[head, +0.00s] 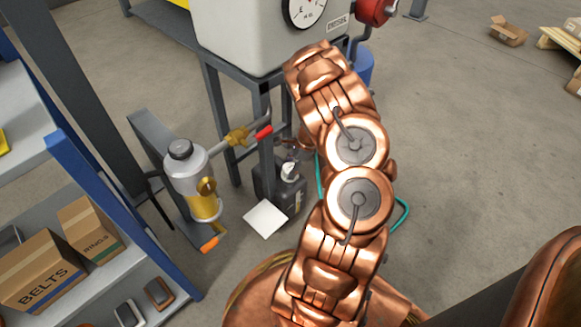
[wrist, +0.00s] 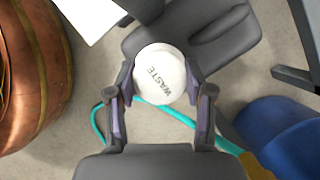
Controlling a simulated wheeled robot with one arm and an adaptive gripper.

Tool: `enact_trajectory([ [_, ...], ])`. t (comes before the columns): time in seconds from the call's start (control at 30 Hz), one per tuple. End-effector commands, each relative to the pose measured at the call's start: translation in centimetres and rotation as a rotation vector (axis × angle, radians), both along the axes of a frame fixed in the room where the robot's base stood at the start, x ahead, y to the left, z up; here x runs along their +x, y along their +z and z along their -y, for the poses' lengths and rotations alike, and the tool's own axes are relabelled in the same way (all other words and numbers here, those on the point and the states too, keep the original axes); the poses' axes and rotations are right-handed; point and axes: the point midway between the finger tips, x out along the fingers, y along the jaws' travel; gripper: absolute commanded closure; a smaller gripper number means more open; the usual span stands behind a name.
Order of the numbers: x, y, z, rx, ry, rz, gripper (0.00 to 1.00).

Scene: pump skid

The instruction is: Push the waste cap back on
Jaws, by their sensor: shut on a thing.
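The round white cap (wrist: 160,74), marked WASTE, sits between the two fingers of my gripper (wrist: 160,82) in the wrist view. The fingers are shut on its sides. The dark grey waste can (wrist: 215,42) with its moulded handle lies below and behind the cap. The cap hides the can's neck, so I cannot tell whether it is seated or held just above. In the head view the can (head: 268,196) stands on the floor under the skid, with the white cap (head: 289,168) at its top. My arm hides most of the gripper there.
A white sheet (head: 265,218) lies beside the can. A teal hose (head: 401,213) runs on the floor close by. A steel stand leg (head: 266,165) and a red-handled valve (head: 263,132) are near the can. A shelf with boxes (head: 45,270) is at left. A blue drum (wrist: 285,130) is at right.

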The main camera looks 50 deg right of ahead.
Motion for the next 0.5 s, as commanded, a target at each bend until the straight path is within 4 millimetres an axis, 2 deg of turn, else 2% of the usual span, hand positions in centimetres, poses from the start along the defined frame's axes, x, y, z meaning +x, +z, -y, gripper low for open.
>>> enact_trajectory([
  [0.5,-0.01,-0.88,0.01,0.0,0.0,0.0,0.9],
])
